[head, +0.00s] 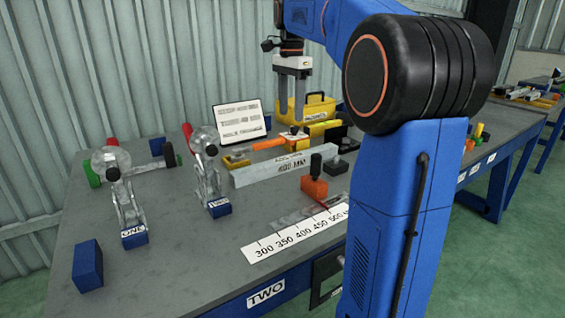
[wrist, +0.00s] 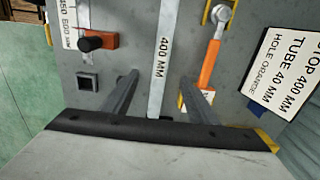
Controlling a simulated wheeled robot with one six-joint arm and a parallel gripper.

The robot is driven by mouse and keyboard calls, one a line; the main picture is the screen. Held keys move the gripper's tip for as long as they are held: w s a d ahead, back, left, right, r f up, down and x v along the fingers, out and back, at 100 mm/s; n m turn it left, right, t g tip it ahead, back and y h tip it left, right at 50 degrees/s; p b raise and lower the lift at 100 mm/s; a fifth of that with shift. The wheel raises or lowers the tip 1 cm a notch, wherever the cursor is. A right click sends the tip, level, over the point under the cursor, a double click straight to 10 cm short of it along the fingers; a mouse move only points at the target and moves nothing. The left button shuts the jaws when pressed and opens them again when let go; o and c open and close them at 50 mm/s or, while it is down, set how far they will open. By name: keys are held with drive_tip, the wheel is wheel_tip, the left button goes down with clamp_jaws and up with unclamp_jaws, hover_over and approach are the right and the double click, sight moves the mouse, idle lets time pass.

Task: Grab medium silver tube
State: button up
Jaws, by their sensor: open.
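A long silver square tube marked 400 MM (head: 272,171) lies on the grey workbench, near the middle. In the wrist view the tube (wrist: 163,45) runs upright in the picture, between my two fingers. My gripper (head: 291,116) is open and empty, pointing down above the bench. In the wrist view its fingers (wrist: 158,80) stand on either side of the tube, apart from it. In the head view the fingertips appear higher than the tube. The tube's near end in the wrist view is hidden by the gripper body.
An orange block with a black knob (head: 314,184) and an orange-handled tool (head: 268,143) flank the tube. A sign (head: 239,119) and yellow toolbox (head: 316,108) stand behind. Clamps marked ONE (head: 133,235) and TWO (head: 219,207) stand left. A ruler strip (head: 290,233) lies in front.

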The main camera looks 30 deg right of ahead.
hover_over(289, 157)
drive_tip(key=f, duration=1.1)
drive_tip(key=shift+s+f, duration=0.35)
drive_tip(key=shift+w+f, duration=0.15)
drive_tip(key=shift+f, duration=1.15)
drive_tip(key=shift+w+f, duration=0.1)
drive_tip(key=shift+f, duration=1.2)
drive_tip(key=shift+c, duration=0.3)
clamp_jaws()
